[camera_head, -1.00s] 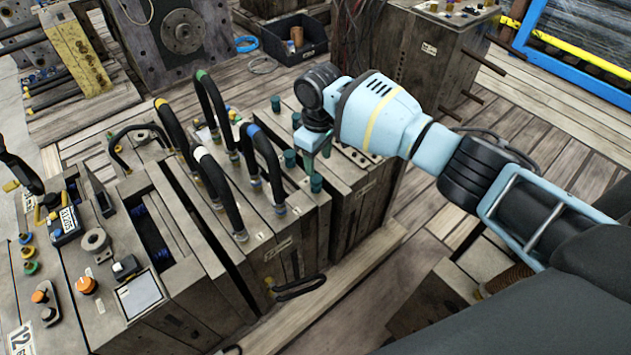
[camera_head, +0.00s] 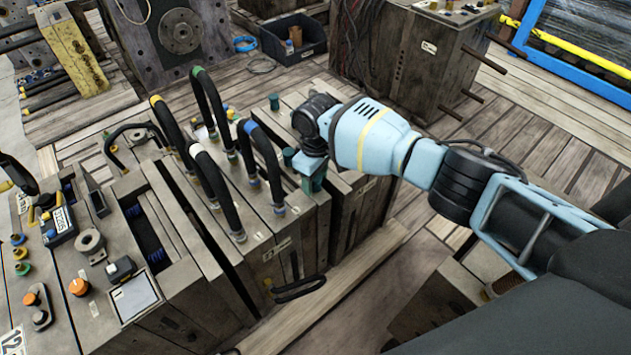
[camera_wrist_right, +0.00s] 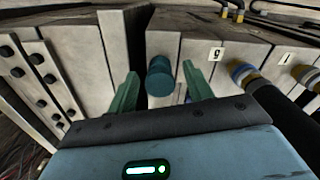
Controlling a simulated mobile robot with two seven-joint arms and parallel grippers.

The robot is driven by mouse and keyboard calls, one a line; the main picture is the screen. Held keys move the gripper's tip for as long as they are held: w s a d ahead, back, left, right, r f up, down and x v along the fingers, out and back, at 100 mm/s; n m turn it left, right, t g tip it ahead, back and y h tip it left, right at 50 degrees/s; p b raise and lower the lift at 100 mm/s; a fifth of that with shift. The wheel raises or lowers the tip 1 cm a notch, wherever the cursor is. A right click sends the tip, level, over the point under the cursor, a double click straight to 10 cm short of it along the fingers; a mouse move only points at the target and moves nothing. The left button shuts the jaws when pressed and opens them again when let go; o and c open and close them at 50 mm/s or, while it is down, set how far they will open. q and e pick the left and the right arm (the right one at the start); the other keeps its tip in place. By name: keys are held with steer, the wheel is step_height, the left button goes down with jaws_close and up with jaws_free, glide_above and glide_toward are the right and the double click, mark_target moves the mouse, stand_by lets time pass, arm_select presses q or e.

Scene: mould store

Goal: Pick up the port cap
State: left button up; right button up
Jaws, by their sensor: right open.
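The port cap (camera_wrist_right: 160,77) is a short teal cylinder standing on a grey mould block. It is in the middle of the right wrist view, between my two green fingers. My right gripper (camera_head: 311,181) is open and points down over the right-hand mould block in the head view. In the right wrist view its fingers stand apart on either side of the cap, with visible gaps. In the head view, my gripper hides part of the block top, and I cannot tell which teal cap there is this one. My left gripper is not in view.
Arched black hoses (camera_head: 262,160) with coloured collars rise just left of my gripper. A control panel with knobs and a connector (camera_head: 60,226) lies at the left. Open wooden floor (camera_head: 530,130) is at the right.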

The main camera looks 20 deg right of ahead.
jaws_close()
steer(key=shift+r, duration=0.15)
step_height(320, 180, up, 9)
steer(key=shift+f+p, duration=0.1)
steer(key=shift+p, duration=0.95)
steer(key=shift+r, duration=0.5)
